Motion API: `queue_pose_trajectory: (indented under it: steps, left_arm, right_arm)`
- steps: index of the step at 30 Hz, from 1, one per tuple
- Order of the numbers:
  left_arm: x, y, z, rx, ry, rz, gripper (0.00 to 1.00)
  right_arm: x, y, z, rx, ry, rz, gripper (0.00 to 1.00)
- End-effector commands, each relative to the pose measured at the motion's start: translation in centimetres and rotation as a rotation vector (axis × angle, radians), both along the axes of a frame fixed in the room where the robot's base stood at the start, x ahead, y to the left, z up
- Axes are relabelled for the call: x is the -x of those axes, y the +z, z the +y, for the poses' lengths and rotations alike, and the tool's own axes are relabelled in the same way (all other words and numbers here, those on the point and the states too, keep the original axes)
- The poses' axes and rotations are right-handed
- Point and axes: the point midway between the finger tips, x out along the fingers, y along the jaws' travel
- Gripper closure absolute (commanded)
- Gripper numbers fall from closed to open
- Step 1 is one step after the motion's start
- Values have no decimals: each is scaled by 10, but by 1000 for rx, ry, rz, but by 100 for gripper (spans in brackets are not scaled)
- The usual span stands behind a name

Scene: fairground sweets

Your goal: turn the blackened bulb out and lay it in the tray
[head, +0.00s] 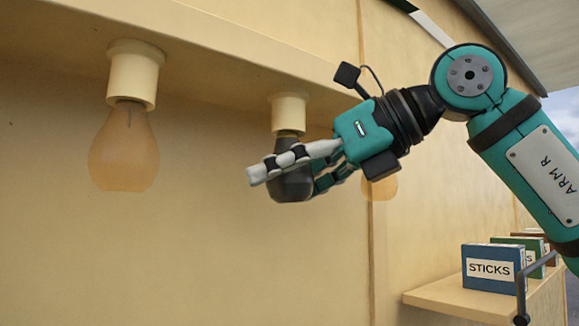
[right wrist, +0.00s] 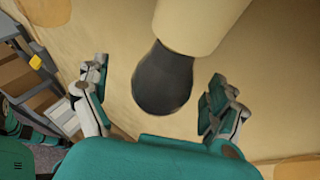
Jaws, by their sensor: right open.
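The blackened bulb (head: 293,186) hangs in a cream socket (head: 289,113) under the beam in the head view. In the right wrist view the dark bulb (right wrist: 163,80) shows below its socket (right wrist: 203,22). My right gripper (head: 283,172) has its fingers on either side of the bulb, and in the wrist view (right wrist: 160,95) there are gaps between both fingers and the glass. It is open and holds nothing. My left gripper is in neither view. I cannot make out the tray for certain.
An amber bulb (head: 123,150) hangs in a socket to the left; another (head: 381,185) shows partly behind my right gripper. A blue box marked STICKS (head: 491,267) stands on a shelf (head: 462,303) at lower right. Grey shelving (right wrist: 25,85) shows at the wrist view's left.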

Motion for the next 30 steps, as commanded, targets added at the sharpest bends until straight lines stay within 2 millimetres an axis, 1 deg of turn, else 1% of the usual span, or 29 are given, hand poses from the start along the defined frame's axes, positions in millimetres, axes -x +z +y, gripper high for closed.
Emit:
queue_pose_trajectory:
  steps: [27,28,30]
  left_arm:
    - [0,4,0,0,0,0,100]
    - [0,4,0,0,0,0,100]
    - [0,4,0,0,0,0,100]
  right_arm:
    - [-3,-1,-2,1,-3,0,5]
    - [-3,-1,-2,1,-3,0,6]
    - [-3,-1,-2,1,-3,0,15]
